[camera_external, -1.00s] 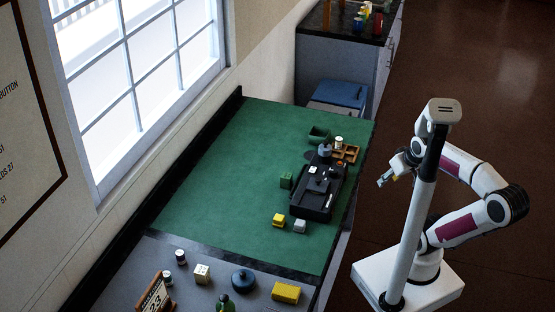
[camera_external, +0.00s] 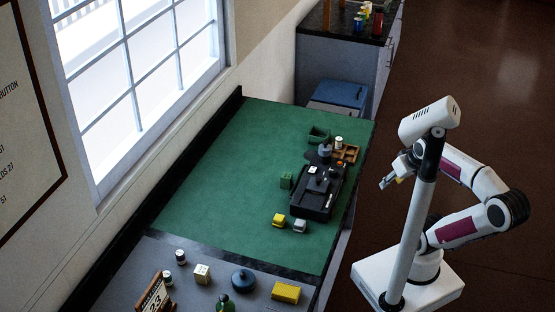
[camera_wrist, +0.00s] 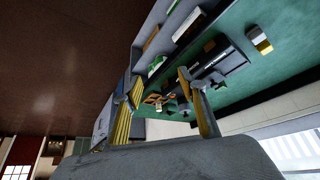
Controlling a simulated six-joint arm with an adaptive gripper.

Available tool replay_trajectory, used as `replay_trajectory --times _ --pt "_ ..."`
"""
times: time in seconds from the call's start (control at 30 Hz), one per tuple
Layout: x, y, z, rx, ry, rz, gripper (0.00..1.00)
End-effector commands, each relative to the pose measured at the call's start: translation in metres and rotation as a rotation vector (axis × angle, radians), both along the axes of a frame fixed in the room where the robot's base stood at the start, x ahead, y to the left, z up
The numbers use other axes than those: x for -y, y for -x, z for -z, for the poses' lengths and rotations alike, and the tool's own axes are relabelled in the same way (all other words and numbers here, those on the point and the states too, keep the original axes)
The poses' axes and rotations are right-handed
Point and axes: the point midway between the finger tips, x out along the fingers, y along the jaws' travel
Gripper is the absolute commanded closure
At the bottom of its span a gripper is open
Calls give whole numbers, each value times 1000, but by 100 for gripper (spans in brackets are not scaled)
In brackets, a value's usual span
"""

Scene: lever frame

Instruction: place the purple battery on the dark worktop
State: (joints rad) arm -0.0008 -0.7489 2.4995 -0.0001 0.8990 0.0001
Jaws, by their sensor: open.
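My gripper (camera_external: 387,182) is raised off the right edge of the green-topped bench, over the brown floor. In the wrist view its two fingers (camera_wrist: 164,92) stand apart, with nothing seen held between them. I cannot make out a purple battery in either current view. A dark worktop (camera_external: 315,21) is at the back, with small coloured items and a wooden stand on it. Another surface, grey with a dark strip (camera_external: 240,254), is at the front, beyond the green top's near edge.
The green top (camera_external: 220,185) is largely clear at left. A black tray (camera_external: 311,211), a wooden compartment box (camera_external: 348,153), a green block (camera_external: 286,180), a yellow block (camera_external: 279,220) and a grey block (camera_external: 300,226) stand towards its right. A blue-topped box (camera_external: 338,93) stands behind.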

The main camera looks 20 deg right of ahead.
Motion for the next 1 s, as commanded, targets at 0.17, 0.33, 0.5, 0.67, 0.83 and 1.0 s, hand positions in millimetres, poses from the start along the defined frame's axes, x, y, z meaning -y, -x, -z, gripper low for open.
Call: replay_trajectory --times 0.17,0.33,0.5,0.67,0.83,1.0 --pt "-4 -10 -3 9 2 -17 59" --pt "-14 -34 -9 33 7 -58 59" --pt "-32 -69 -17 72 13 -120 59" --pt "-56 -103 -22 110 14 -182 59" --pt "-87 -138 -25 153 12 -250 59" --pt "-124 -169 -26 195 5 -321 59"
